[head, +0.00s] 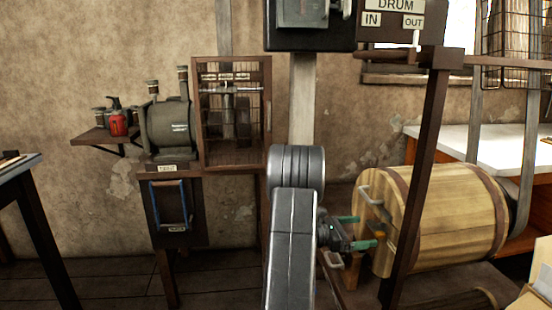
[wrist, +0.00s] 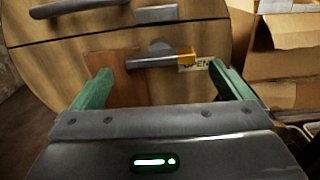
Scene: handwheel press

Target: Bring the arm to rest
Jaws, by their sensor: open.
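My gripper (head: 357,232) reaches toward the front end of a wooden drum (head: 440,212) in the head view. Its two green fingers are apart with nothing between them. In the wrist view my gripper (wrist: 160,92) is open and faces the drum's wooden end (wrist: 185,60). A metal latch handle with an orange tip (wrist: 170,60) lies ahead, between the fingers in the picture and apart from them. A label reading "OPEN" (wrist: 195,66) is partly hidden beside it. My grey arm covers part of the floor in the head view.
A dark post (head: 420,160) stands in front of the drum, close to the right of my gripper. A white-topped bench (head: 480,150) is behind. A caged machine (head: 232,115) and a motor (head: 168,130) stand left. Cardboard boxes (wrist: 285,45) sit right in the wrist view. Floor at left is clear.

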